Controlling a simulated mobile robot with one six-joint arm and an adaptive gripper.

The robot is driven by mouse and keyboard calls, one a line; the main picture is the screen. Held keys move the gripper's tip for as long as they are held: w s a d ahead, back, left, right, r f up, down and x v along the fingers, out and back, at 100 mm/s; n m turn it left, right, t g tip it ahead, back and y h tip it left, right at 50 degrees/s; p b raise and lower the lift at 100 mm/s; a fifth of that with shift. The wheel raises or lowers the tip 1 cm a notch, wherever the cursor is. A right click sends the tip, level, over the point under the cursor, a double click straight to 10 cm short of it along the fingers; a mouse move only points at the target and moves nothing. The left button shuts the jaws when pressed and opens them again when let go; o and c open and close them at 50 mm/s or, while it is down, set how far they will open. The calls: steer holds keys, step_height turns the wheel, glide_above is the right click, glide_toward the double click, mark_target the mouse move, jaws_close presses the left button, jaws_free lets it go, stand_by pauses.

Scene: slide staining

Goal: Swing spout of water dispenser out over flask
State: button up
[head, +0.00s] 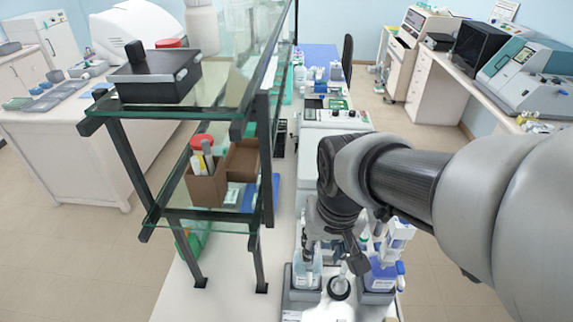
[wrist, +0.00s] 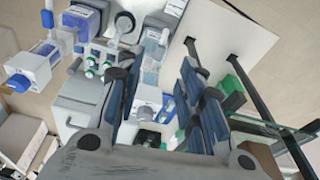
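My gripper (head: 332,256) points down over the bench, with its fingers apart; in the wrist view (wrist: 158,75) nothing is clearly held between them. A clear bottle with bluish contents (head: 306,270) stands just below its left finger; it also shows in the wrist view (wrist: 153,48). To the right stands a blue-labelled bottle (head: 380,276), also in the wrist view (wrist: 80,18). A white and blue dispenser-like unit (wrist: 30,67) is at left in the wrist view. I cannot tell which is the water dispenser; its spout is unclear.
A glass shelf rack (head: 190,112) with dark posts stands close on the left, holding a black box (head: 150,85) and a cardboard box (head: 207,186). Small green-capped bottles (wrist: 90,67) crowd the bench. Bare white bench (head: 225,300) lies at front left.

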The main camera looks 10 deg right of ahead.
steer(key=w+r+m+g+p, duration=0.1)
steer(key=w+r+g+p, duration=0.15)
steer(key=w+p, duration=0.6)
steer(key=f+p, duration=0.1)
steer(key=f, duration=0.4)
steer(key=s+f, duration=0.1)
steer(key=f, duration=0.5)
steer(key=s+f+p, duration=0.1)
steer(key=f, duration=0.5)
steer(key=shift+s+f+p, duration=0.15)
steer(key=shift+f+p, duration=0.1)
steer(key=shift+p, duration=0.05)
steer(key=shift+c, duration=0.5)
jaws_close()
